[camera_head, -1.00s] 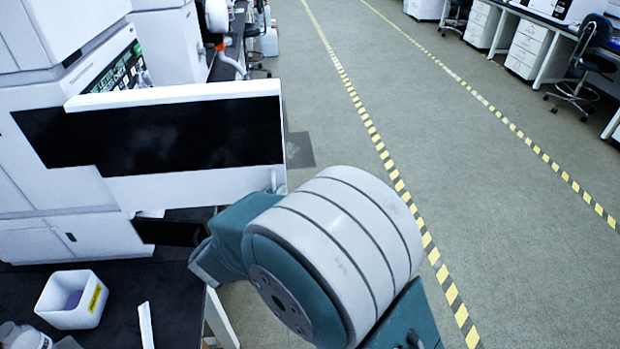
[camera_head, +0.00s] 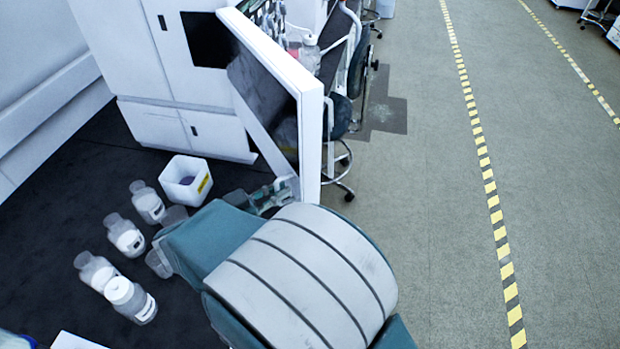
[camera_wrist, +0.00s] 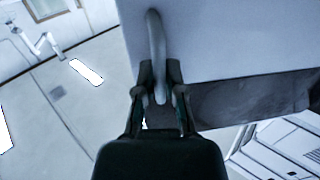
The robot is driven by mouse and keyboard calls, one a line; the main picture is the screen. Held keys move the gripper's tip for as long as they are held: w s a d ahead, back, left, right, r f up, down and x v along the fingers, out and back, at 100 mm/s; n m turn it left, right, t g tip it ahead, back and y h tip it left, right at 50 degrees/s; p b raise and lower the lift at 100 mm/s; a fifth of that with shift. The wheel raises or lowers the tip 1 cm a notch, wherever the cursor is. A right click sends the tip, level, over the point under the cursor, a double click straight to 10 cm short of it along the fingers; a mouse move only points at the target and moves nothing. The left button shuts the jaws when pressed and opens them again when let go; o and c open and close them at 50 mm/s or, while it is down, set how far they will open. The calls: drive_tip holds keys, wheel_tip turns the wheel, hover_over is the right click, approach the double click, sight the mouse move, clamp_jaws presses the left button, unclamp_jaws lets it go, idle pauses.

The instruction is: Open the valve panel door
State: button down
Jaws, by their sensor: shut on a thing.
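The valve panel door (camera_head: 311,140) is a white-framed panel with a dark glossy pane. It stands swung out from the white instrument stack, seen nearly edge-on. In the wrist view, the door's white face (camera_wrist: 225,45) fills the upper right. A grey bar handle (camera_wrist: 156,45) stands on it. My gripper (camera_wrist: 158,75) is shut on this handle, with a finger on each side. In the head view, my gripper (camera_head: 278,193) is at the door's lower near corner, partly hidden by my arm.
The white instrument stack (camera_head: 160,60) stands on a dark bench (camera_head: 60,210). A white bin (camera_head: 186,181) and several clear bottles (camera_head: 123,236) sit left of my arm. A chair (camera_head: 340,118) stands behind the door. The floor to the right (camera_head: 420,200) is clear.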

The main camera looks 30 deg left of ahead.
drive_tip(key=shift+s+a+r, duration=0.1)
drive_tip(key=shift+s+a, duration=1.2)
drive_tip(key=shift+a, duration=0.25)
drive_tip(key=c, duration=0.7)
unclamp_jaws()
drive_tip(key=v, duration=1.2)
drive_tip(key=shift+a+f, duration=0.1)
drive_tip(key=shift+f, duration=0.1)
